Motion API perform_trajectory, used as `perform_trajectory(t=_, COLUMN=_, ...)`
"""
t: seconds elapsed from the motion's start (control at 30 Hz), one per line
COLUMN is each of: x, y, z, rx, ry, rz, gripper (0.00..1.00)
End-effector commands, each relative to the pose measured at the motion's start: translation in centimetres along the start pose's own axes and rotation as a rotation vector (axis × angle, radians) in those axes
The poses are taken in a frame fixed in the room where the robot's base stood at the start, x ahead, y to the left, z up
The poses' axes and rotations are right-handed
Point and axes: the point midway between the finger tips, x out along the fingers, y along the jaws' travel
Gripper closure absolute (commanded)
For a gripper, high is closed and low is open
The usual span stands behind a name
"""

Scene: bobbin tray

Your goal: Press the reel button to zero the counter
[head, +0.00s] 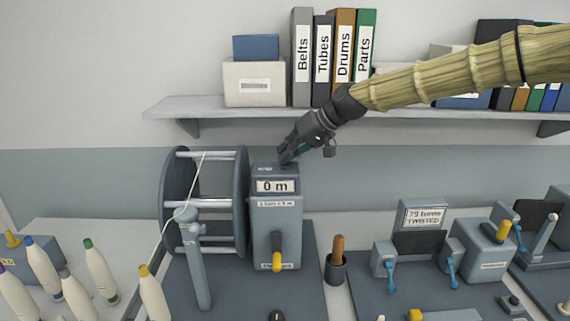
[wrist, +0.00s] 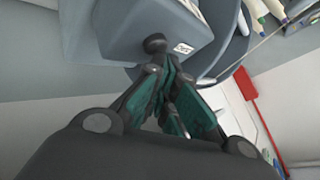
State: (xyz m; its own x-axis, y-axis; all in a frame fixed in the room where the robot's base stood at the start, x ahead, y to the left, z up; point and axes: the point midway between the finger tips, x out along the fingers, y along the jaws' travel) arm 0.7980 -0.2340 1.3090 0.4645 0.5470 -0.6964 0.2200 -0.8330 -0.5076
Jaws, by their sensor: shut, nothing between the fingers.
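The grey reel counter box (head: 277,222) stands right of the open reel (head: 205,203), and its display reads "0 m". My gripper (head: 287,158) reaches down from the upper right with its fingers shut and empty, its tips at the top of the box. In the wrist view the box (wrist: 125,28) has a dark round button (wrist: 154,43) beside a small white label. My gripper's fingertips (wrist: 162,64) are right at this button; I cannot tell whether they touch it. In the head view the fingertips hide the button.
A shelf (head: 220,103) with binders runs along the wall behind my arm. A yellow-tipped lever (head: 277,260) is on the box front. A dark cup (head: 336,268) stands to its right, and several cone bobbins (head: 100,270) stand at the left.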

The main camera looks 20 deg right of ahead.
Motion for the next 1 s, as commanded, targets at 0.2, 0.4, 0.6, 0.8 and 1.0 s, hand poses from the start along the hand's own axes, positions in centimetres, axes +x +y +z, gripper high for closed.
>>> perform_trajectory(t=0.2, x=-0.1, y=0.0, z=0.0, rx=0.000, ry=-0.001, rz=0.000, gripper=1.00)
perform_trajectory(t=0.4, x=-0.6, y=-0.4, z=-0.4, rx=0.000, ry=0.000, rz=0.000, gripper=1.00)
perform_trajectory(t=0.6, x=-1.2, y=-0.9, z=-0.9, rx=0.001, ry=0.000, rz=0.000, gripper=1.00)
perform_trajectory(t=0.8, x=-1.3, y=-0.9, z=-1.0, rx=0.001, ry=0.000, rz=0.000, gripper=1.00)
perform_trajectory(t=1.0, x=-1.3, y=-0.9, z=-1.0, rx=0.000, ry=0.000, rz=0.000, gripper=1.00)
